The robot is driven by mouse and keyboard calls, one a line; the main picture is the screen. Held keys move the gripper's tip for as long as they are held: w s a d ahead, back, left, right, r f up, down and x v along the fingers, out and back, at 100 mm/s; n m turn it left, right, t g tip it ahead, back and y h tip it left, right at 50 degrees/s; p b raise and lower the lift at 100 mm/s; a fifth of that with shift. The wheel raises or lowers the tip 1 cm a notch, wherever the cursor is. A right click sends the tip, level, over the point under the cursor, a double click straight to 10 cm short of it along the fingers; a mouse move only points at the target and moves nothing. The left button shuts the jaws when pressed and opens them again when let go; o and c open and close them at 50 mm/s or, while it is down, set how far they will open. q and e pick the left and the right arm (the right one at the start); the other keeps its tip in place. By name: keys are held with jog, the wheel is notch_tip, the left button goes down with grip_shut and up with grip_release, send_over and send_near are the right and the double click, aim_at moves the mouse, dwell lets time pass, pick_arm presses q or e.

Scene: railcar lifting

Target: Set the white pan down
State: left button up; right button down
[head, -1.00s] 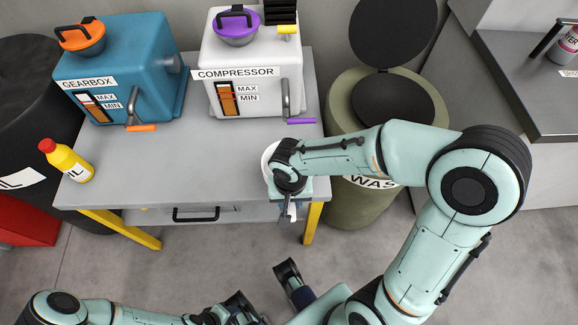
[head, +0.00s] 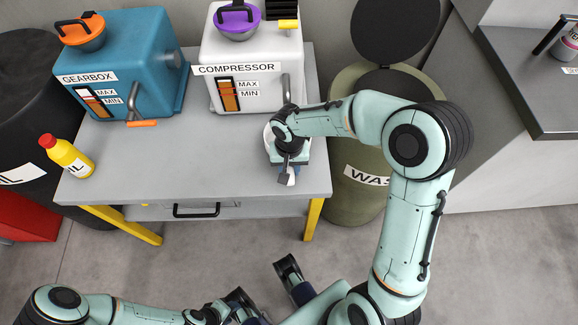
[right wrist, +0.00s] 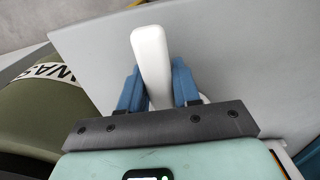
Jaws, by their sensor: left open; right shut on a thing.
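The white pan (head: 268,138) is mostly hidden under my right wrist in the head view. It is over the right part of the grey table (head: 210,165), in front of the compressor. My right gripper (head: 287,173) is shut on the pan's handle. In the right wrist view the white handle (right wrist: 150,60) stands between the two blue fingers (right wrist: 157,88), and a bit of white shows behind them. I cannot tell whether the pan touches the tabletop. My left gripper (head: 240,305) is open, low at the bottom edge, away from the table.
The white compressor (head: 250,75) and blue gearbox (head: 125,70) stand at the table's back. A yellow oil bottle (head: 68,157) is at the left. The green waste drum (head: 350,195), lid raised, is right of the table. The table's middle is clear.

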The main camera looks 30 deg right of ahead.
jog(key=shift+f, duration=0.1)
jog(key=c, duration=0.8)
grip_release()
pick_arm(q)
jog(key=shift+f, duration=0.1)
pick_arm(e)
jog(key=shift+r, duration=0.25)
pick_arm(q)
jog(key=shift+s+r+p, duration=0.25)
jog(key=shift+r+p, duration=0.3)
jog(key=shift+p, duration=0.05)
jog(key=shift+s+r+p, duration=0.25)
jog(key=shift+r+p, duration=0.3)
jog(key=shift+p, duration=0.05)
pick_arm(e)
notch_tip(320, 180, up, 12)
pick_arm(q)
jog(key=shift+s, duration=0.1)
pick_arm(e)
jog(key=shift+s+f, duration=0.1)
jog(key=shift+f, duration=0.05)
